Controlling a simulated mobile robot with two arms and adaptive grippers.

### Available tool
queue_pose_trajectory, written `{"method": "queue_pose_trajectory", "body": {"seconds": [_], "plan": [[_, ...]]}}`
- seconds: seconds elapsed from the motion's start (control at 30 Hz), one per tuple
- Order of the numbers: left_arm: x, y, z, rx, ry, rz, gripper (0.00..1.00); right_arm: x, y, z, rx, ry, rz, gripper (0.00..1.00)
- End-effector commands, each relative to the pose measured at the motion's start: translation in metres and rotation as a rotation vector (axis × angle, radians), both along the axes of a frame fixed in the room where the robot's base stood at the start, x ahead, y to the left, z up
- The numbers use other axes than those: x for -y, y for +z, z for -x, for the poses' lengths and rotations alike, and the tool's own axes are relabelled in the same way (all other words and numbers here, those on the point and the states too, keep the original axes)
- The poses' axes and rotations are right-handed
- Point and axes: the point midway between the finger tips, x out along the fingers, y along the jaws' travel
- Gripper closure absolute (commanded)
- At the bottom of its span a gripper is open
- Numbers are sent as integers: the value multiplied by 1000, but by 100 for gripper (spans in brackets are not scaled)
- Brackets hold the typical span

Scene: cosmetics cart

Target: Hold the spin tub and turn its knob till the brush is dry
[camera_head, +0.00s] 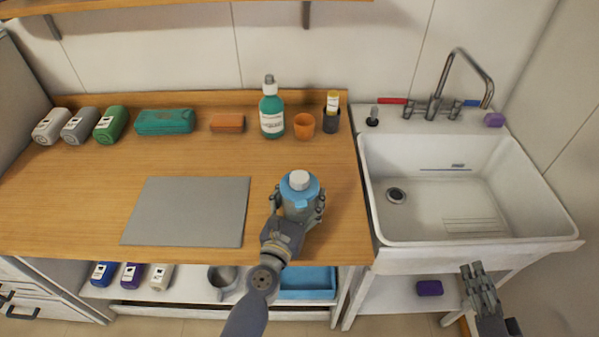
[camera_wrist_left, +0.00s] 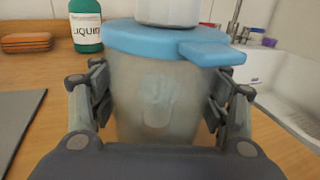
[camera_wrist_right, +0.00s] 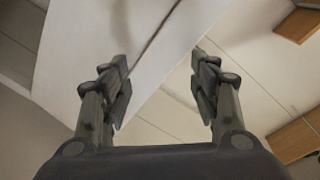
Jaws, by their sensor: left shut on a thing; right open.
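The spin tub (camera_head: 297,205) stands on the wooden counter, with a translucent grey body, a blue lid (camera_head: 290,190) and a white knob (camera_head: 300,179) on top. My left gripper (camera_head: 298,208) is shut around the tub's body, one finger on each side, as the left wrist view (camera_wrist_left: 160,105) also shows. A pale, blurred shape shows through the tub's wall; I cannot tell whether it is the brush. My right gripper (camera_head: 475,270) is open and empty, low in front of the sink. In the right wrist view (camera_wrist_right: 162,90) nothing is between its fingers.
A grey mat (camera_head: 188,211) lies left of the tub. Behind stand a green liquid bottle (camera_head: 271,112), an orange cup (camera_head: 304,126) and a dark holder (camera_head: 331,120). The white sink (camera_head: 450,190) is at the right. A shelf below holds a blue tray (camera_head: 308,283).

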Motion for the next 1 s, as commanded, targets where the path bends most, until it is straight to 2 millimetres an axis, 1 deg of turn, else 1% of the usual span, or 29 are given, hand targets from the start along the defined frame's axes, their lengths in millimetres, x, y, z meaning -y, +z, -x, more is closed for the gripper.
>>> {"method": "queue_pose_trajectory", "body": {"seconds": [0.03,0.07,0.1,0.13,0.27,0.37,0.47,0.57,0.6,0.67,0.7,0.73,0.87,0.9,0.97,1.0], "plan": [[0,1,0,1,0,1,64,-1,21,-3,49,5,-29,44],[0,1,0,1,0,1,64,-3,34,-6,81,10,-49,44],[0,1,0,1,0,1,64,-7,53,-12,133,20,-71,44],[0,1,0,1,0,1,64,-15,65,-19,175,35,-80,44],[0,1,0,2,0,2,64,-42,82,-42,267,87,-49,44],[0,1,0,2,0,1,64,-66,98,-59,342,136,-18,44],[0,1,0,2,0,1,64,-96,118,-77,433,194,20,44],[0,1,0,2,0,1,64,-134,144,-96,546,268,67,44],[0,1,0,2,0,1,64,-151,156,-102,597,301,88,44],[0,1,0,2,0,1,64,-176,174,-110,673,352,120,44],[0,1,0,2,0,1,64,-194,185,-114,724,388,145,44],[0,1,0,2,0,1,64,-207,194,-116,763,416,162,44],[0,1,0,2,0,1,64,-264,232,-120,935,536,241,44],[0,1,0,2,0,1,64,-281,242,-120,988,574,268,44],[0,1,0,2,0,1,64,-306,257,-117,1069,634,308,44],[0,1,0,2,0,1,64,-323,267,-114,1125,674,338,44]]}}
